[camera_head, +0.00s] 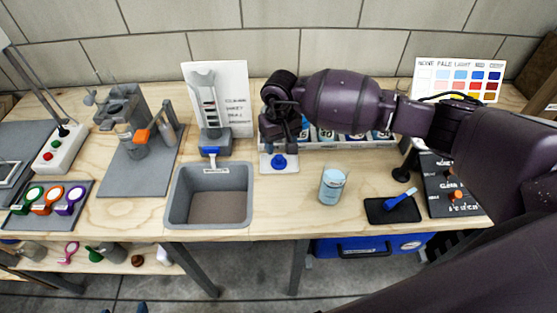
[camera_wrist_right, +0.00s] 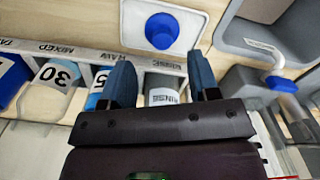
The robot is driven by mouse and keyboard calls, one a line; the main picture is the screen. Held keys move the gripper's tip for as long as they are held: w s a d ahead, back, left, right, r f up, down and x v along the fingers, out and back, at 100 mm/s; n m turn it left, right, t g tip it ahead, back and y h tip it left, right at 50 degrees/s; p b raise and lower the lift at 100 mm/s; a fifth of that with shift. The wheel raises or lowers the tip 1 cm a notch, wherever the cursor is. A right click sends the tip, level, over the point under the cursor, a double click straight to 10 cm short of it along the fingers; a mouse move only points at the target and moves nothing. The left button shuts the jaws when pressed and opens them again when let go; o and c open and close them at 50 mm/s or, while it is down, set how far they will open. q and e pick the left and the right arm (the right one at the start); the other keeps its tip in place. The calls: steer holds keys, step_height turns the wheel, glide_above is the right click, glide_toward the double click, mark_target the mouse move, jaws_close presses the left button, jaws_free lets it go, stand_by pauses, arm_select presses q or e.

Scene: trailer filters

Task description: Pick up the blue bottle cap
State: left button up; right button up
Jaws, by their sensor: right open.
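The blue bottle cap (camera_head: 279,161) sits on a small white plate (camera_head: 291,168) on the bench, just right of the sink. In the right wrist view the cap (camera_wrist_right: 162,30) is near the top, on the white plate (camera_wrist_right: 190,12). My right gripper (camera_head: 279,135) is above and behind the cap in the head view. In the wrist view the right gripper's (camera_wrist_right: 161,76) two blue-grey fingers are apart, and the cap lies beyond their tips, clear of them. The space between the fingers is empty; a bottle shows below it. My left gripper is out of view.
A rack (camera_head: 350,144) of labelled bottles stands behind the plate, partly hidden by my right arm. The grey sink (camera_head: 247,198) with its tap is at left. A clear cup (camera_head: 332,186) and a black tray (camera_head: 379,212) with a blue scoop are at right.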

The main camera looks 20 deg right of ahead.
mark_target(279, 157)
step_height(279, 157, down, 6)
steer(key=shift+w+a+f, duration=0.15)
steer(key=shift+f, duration=0.05)
stand_by(0.3)
steer(key=c, duration=0.6)
